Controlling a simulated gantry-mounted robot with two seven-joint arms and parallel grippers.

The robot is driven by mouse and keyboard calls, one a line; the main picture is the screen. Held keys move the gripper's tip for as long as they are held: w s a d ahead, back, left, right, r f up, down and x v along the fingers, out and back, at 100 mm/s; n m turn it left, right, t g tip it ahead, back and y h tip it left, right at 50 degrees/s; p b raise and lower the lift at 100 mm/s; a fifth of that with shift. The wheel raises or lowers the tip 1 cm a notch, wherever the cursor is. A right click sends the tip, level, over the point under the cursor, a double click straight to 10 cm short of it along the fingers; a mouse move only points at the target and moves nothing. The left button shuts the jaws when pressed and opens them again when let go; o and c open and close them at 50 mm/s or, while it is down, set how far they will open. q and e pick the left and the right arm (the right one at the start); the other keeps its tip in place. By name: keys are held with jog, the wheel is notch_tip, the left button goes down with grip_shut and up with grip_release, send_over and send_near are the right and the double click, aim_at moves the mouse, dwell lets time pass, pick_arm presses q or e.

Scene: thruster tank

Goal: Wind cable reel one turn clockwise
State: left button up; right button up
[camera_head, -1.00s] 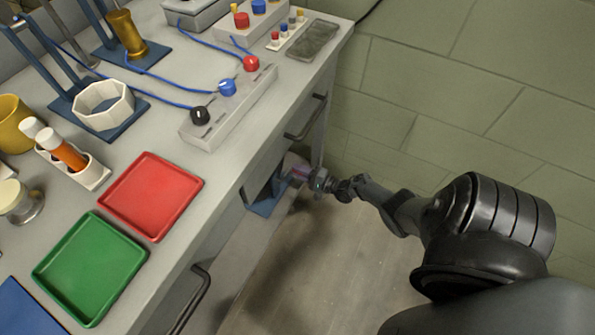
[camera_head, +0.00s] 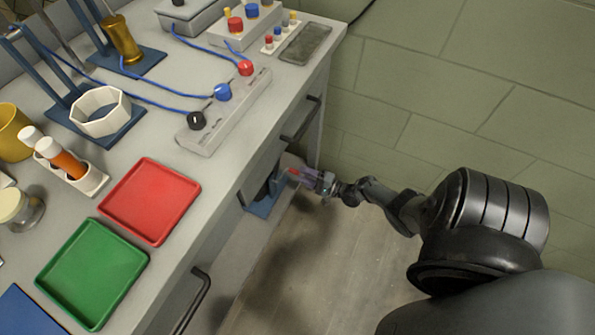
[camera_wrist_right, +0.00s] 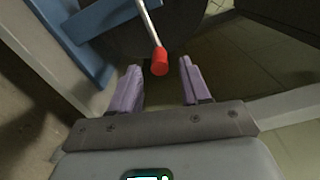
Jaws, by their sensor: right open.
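The cable reel (camera_wrist_right: 182,28) shows as a dark disc in the right wrist view, cropped at the top. In the head view, only a dark part of it shows under the bench, above a blue stand (camera_head: 262,207). The reel's crank is a thin metal rod (camera_wrist_right: 147,20) ending in a red knob (camera_wrist_right: 160,61). The knob also shows in the head view (camera_head: 293,171). My right gripper (camera_head: 302,176) is open at the reel. In the wrist view, its two purple fingers (camera_wrist_right: 159,66) stand either side of the knob's end, with gaps on both sides. My left gripper is out of view.
A grey bench holds a red tray (camera_head: 150,201), a green tray (camera_head: 91,274) and a control box (camera_head: 224,113) with coloured knobs. Drawer handles (camera_head: 301,121) stick out of its front. A green block wall (camera_head: 440,110) is at right; the floor in front is clear.

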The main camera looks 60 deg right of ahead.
jog(key=s, duration=0.6)
jog(key=shift+s+p, duration=0.35)
jog(key=shift+p, duration=0.05)
jog(key=shift+a, duration=0.1)
